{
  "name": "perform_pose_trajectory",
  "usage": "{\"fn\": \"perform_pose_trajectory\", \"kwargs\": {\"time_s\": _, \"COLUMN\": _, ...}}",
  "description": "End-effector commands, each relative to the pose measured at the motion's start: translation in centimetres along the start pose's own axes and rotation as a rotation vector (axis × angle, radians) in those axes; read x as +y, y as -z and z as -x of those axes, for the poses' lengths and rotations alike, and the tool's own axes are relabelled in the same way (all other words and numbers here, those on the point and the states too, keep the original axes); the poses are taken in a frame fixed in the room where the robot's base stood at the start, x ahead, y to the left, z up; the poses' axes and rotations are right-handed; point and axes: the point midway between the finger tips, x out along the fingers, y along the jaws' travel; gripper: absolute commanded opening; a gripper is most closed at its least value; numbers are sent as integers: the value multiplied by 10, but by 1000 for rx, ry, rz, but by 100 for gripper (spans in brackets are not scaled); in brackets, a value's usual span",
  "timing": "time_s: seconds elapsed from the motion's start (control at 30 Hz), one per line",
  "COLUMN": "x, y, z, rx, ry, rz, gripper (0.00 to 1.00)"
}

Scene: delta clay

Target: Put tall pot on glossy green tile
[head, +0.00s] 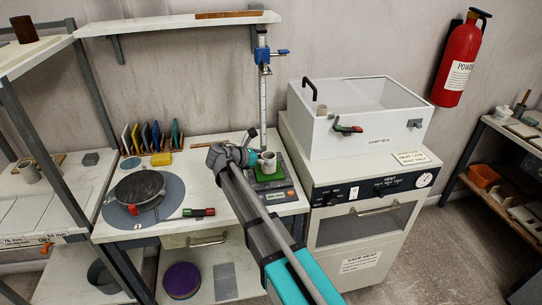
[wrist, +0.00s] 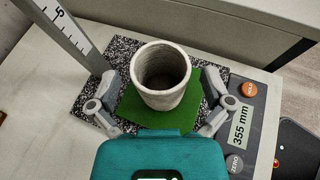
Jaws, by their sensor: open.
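A tall pale grey clay pot (wrist: 163,95) stands upright on a green tile (wrist: 135,108) in the wrist view. The head view also shows the pot (head: 267,168) and the tile (head: 277,177). The tile lies on the speckled base (wrist: 88,122) of a measuring stand. My gripper (wrist: 160,82) is open, with one finger on each side of the pot. The fingers look apart from its wall. In the head view my gripper (head: 250,157) is partly hidden by my arm.
The stand's upright scale (wrist: 72,38) rises close to my left finger. Its display (wrist: 241,125) reads 355 mm. A turntable (head: 163,209) and a tile rack (head: 150,139) are left on the bench. A white kiln (head: 360,229) stands on the right.

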Motion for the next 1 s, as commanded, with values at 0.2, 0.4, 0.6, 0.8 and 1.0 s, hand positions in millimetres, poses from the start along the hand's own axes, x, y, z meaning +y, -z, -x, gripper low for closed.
{"fn": "perform_pose_trajectory", "kwargs": {"time_s": 0.2, "x": 0, "y": -3, "z": 35, "rx": 0, "ry": -2, "rz": 1, "gripper": 100}}
{"fn": "perform_pose_trajectory", "kwargs": {"time_s": 0.4, "x": 0, "y": -3, "z": 68, "rx": 0, "ry": -2, "rz": 0, "gripper": 100}}
{"fn": "perform_pose_trajectory", "kwargs": {"time_s": 0.6, "x": 0, "y": -2, "z": 93, "rx": 0, "ry": -1, "rz": 0, "gripper": 100}}
{"fn": "perform_pose_trajectory", "kwargs": {"time_s": 0.8, "x": 0, "y": -1, "z": 105, "rx": 0, "ry": 1, "rz": -1, "gripper": 100}}
{"fn": "perform_pose_trajectory", "kwargs": {"time_s": 1.0, "x": 0, "y": 0, "z": 106, "rx": 0, "ry": 1, "rz": -1, "gripper": 100}}
